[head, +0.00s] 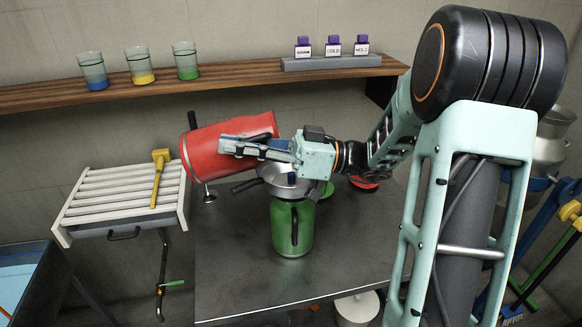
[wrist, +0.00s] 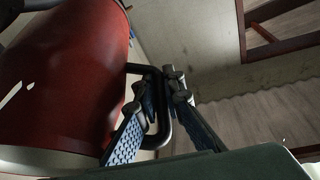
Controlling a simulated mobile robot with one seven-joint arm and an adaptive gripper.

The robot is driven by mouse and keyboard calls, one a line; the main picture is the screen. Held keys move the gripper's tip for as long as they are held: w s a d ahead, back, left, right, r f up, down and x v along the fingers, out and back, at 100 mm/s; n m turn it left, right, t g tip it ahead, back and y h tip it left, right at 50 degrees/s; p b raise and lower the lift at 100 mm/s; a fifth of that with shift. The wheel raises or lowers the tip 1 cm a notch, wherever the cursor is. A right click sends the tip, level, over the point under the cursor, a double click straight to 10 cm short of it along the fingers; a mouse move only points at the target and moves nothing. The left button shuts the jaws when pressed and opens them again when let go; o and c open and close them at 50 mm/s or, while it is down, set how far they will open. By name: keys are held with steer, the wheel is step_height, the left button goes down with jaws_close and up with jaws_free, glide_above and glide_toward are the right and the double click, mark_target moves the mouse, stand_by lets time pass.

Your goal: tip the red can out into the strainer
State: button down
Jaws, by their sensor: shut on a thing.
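The red can (head: 215,143) is held in the air, lying nearly on its side, with its right end a little higher. My gripper (head: 236,148) is shut on its handle, and the can's body hangs beside the fingers. In the wrist view the red can (wrist: 65,80) fills the left, and its dark handle passes between my fingers (wrist: 163,88). The metal strainer (head: 284,182) sits on top of the green can (head: 293,228), below and right of the red can, partly hidden by my gripper. Nothing is seen pouring; the red can's inside is hidden.
A slatted white rack (head: 125,198) with a yellow-handled tool (head: 159,178) is at the left. The dark table (head: 235,270) is clear in front. A wooden shelf (head: 230,76) behind holds glasses and small purple-topped bottles. A red-rimmed item (head: 364,183) sits behind my arm.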

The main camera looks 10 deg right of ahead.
steer(key=shift+d+r+y+b, duration=0.15)
steer(key=shift+d+y+b, duration=0.4)
steer(key=shift+b, duration=0.3)
stand_by(0.5)
